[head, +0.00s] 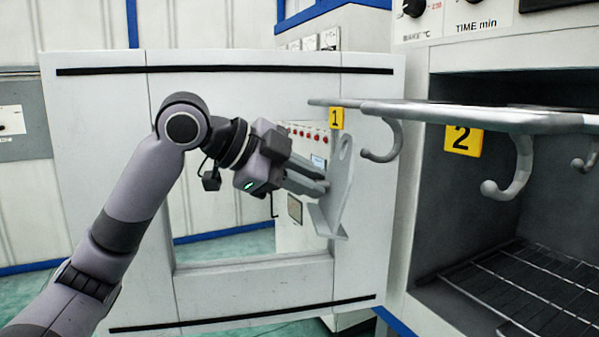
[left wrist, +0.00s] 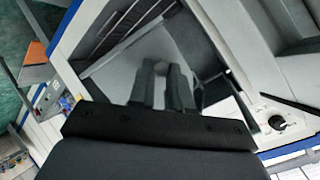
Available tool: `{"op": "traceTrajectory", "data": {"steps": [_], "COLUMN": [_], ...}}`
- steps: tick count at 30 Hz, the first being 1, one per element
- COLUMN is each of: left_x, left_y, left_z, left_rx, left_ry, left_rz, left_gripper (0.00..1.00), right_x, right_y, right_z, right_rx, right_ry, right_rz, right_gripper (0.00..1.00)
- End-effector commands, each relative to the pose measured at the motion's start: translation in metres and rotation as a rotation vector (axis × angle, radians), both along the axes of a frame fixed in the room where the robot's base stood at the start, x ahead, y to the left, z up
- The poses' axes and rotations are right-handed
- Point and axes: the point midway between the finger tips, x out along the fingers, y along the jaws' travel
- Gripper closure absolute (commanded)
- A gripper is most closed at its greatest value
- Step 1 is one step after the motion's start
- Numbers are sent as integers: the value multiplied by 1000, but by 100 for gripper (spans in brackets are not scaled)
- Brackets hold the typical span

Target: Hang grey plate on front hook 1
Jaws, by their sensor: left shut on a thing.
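The grey plate (head: 341,187) is in the grip of my left gripper (head: 322,180). It stands roughly upright in the head view, with a hole near its top and a bent flange at its bottom. Front hook 1 (head: 385,143) hangs from the rack to the right of the plate, beside the yellow tag 1 (head: 336,118). The plate is apart from the hook in the picture; the depth between them is hard to tell. In the left wrist view, my left gripper's fingers (left wrist: 163,88) close on the grey plate (left wrist: 190,50). My right gripper is not in view.
The hanging rack (head: 480,114) reaches out of the open oven chamber (head: 540,200). A second front hook (head: 514,170) hangs by tag 2 (head: 463,140), with another hook (head: 587,157) farther right. A wire shelf (head: 520,285) lies low inside. The open door (head: 110,180) with its window stands behind my left arm.

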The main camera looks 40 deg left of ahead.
Motion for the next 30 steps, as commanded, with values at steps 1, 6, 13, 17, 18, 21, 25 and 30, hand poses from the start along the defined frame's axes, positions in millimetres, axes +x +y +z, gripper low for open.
{"op": "traceTrajectory", "data": {"steps": [1, 6, 13, 17, 18, 21, 25, 30], "left_x": [2, 9, 19, 24, 25, 29, 34, 40], "left_y": [-1, -3, -7, -9, -10, -12, -14, -17], "left_z": [5, 5, 5, 1, 0, -1, -2, -7], "left_rx": [-3, 6, 18, 17, 17, 17, 18, 17], "left_ry": [-7, 3, 15, 16, 16, 14, 15, 14], "left_rz": [1, 1, 0, 0, 0, -1, 0, -1], "left_gripper": [100, 100, 100, 100, 100, 100, 100, 100], "right_x": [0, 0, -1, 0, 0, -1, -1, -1], "right_y": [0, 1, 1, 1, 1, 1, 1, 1], "right_z": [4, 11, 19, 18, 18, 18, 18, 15], "right_rx": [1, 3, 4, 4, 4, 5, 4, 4], "right_ry": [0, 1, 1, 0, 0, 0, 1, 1], "right_rz": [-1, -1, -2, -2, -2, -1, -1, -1], "right_gripper": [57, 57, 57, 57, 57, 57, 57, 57]}}
